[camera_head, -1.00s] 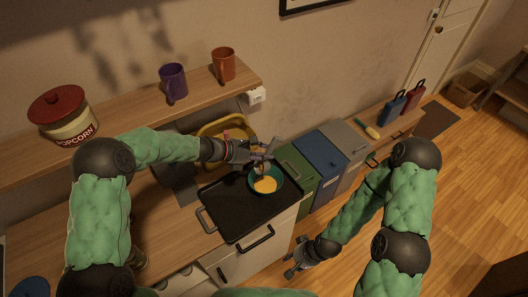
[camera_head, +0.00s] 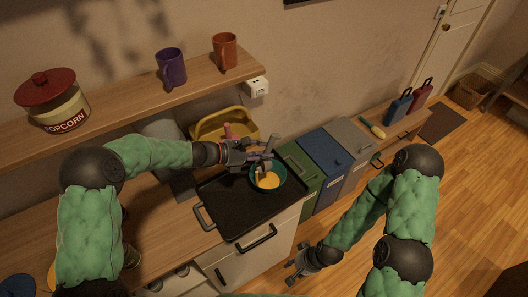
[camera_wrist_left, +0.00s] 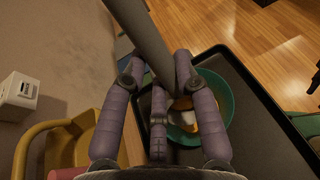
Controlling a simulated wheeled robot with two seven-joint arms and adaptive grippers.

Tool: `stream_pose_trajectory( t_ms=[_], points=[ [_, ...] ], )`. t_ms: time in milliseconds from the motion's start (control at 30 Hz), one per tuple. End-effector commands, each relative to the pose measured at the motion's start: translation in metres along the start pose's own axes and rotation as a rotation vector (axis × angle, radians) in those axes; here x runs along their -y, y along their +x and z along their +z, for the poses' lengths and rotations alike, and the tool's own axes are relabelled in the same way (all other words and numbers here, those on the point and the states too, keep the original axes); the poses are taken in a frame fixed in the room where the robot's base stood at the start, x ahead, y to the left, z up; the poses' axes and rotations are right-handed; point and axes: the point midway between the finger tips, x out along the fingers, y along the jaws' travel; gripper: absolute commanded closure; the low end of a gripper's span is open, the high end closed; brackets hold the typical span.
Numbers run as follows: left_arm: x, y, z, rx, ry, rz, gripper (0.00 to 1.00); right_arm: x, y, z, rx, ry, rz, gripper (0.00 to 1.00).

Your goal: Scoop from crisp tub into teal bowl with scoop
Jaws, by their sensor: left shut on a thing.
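The teal bowl (camera_head: 283,184) sits at the back right of a black tray and holds an orange-yellow mass. It also shows in the left wrist view (camera_wrist_left: 225,88). My left gripper (camera_head: 264,163) is over the bowl, shut on the scoop's grey handle (camera_wrist_left: 143,38). The scoop's head is largely hidden by the fingers, so I cannot tell what is in it. A yellow tub (camera_head: 197,131), seemingly the crisp tub, stands behind and left of the bowl; its inside is partly hidden by my arm. My right gripper (camera_head: 293,270) is empty and looks open, low beyond the counter front.
The black tray (camera_head: 232,217) lies on the counter with handles. A shelf above bears a popcorn jar (camera_head: 55,105), a purple mug (camera_head: 171,67) and an orange mug (camera_head: 225,50). Green, blue and grey bins (camera_head: 325,160) stand right of the tray. A pink item (camera_head: 229,130) is by the tub.

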Motion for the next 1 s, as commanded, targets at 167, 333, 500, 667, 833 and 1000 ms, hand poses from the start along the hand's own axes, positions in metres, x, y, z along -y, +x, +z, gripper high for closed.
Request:
stream_pose_trajectory(
  t_ms=[167,333,500,667,833,1000],
  points=[
    [0.0,0.001,0.01,-0.039,-0.005,-0.002,1.0,0.007,-0.021,0.0,-0.003,-0.001,0.0,0.6],
    [-0.001,0.003,0.011,-0.076,-0.012,-0.001,1.0,0.012,-0.033,0.0,-0.003,-0.001,0.0,0.6],
    [-0.001,0.005,0.013,-0.116,-0.02,-0.001,1.0,0.017,-0.047,0.001,-0.002,-0.001,0.0,0.6],
    [-0.002,0.008,0.014,-0.161,-0.029,-0.001,1.0,0.022,-0.063,0.002,-0.002,-0.001,0.0,0.6],
    [-0.002,0.011,0.015,-0.208,-0.037,0.0,1.0,0.028,-0.08,0.002,-0.002,-0.001,0.0,0.6],
    [-0.002,0.014,0.015,-0.251,-0.046,-0.002,1.0,0.034,-0.096,0.003,-0.002,-0.001,0.0,0.6]
  ],
)
